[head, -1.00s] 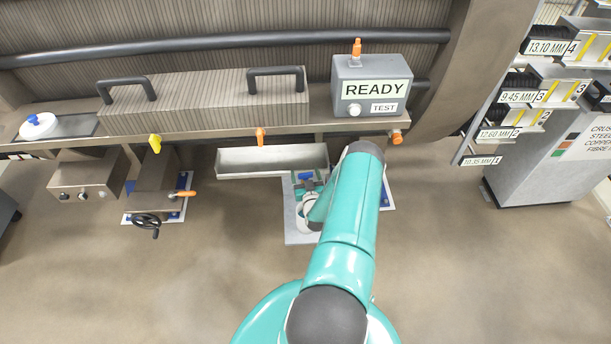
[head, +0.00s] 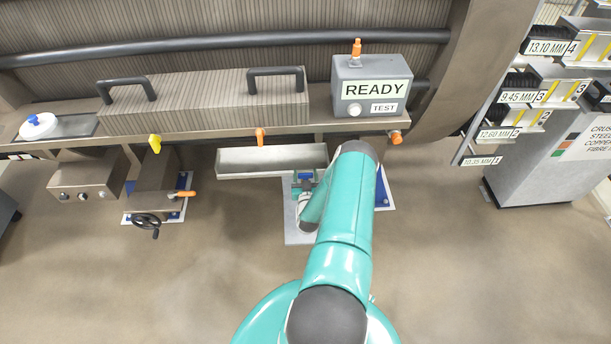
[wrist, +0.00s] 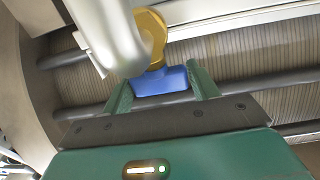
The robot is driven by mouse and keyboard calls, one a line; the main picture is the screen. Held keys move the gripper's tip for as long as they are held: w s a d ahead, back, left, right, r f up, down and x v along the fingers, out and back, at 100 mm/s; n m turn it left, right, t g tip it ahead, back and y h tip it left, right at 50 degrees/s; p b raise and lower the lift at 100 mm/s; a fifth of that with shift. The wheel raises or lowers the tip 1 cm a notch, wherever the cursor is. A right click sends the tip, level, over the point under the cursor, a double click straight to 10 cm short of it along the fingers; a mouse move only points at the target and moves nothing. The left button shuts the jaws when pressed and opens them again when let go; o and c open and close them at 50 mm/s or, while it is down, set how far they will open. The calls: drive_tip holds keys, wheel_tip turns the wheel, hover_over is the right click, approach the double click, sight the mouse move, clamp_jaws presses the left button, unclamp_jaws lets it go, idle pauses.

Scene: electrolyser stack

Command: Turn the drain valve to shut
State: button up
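The drain valve's blue handle (wrist: 160,80) lies between my gripper's green fingers in the wrist view. Its brass-coloured body (wrist: 153,28) rises behind it, beside a pale pipe (wrist: 112,35). My gripper (wrist: 162,84) has its fingers wide apart, one at each end of the blue handle. I cannot tell whether either finger touches it. In the head view my gripper (head: 304,178) is at the valve, above the grey floor plate (head: 294,236) and just below the long tray. My arm hides most of the valve there.
A metal tray (head: 270,160) hangs close behind the gripper. A grey box reading READY (head: 372,84) stands on the bench above, with an orange knob (head: 397,137) below it. To the left is a black handwheel (head: 146,222). The floor in front is clear.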

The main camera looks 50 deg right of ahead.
drive_tip(key=shift+o, duration=1.4)
drive_tip(key=v, duration=1.4)
drive_tip(key=shift+s+d, duration=0.1)
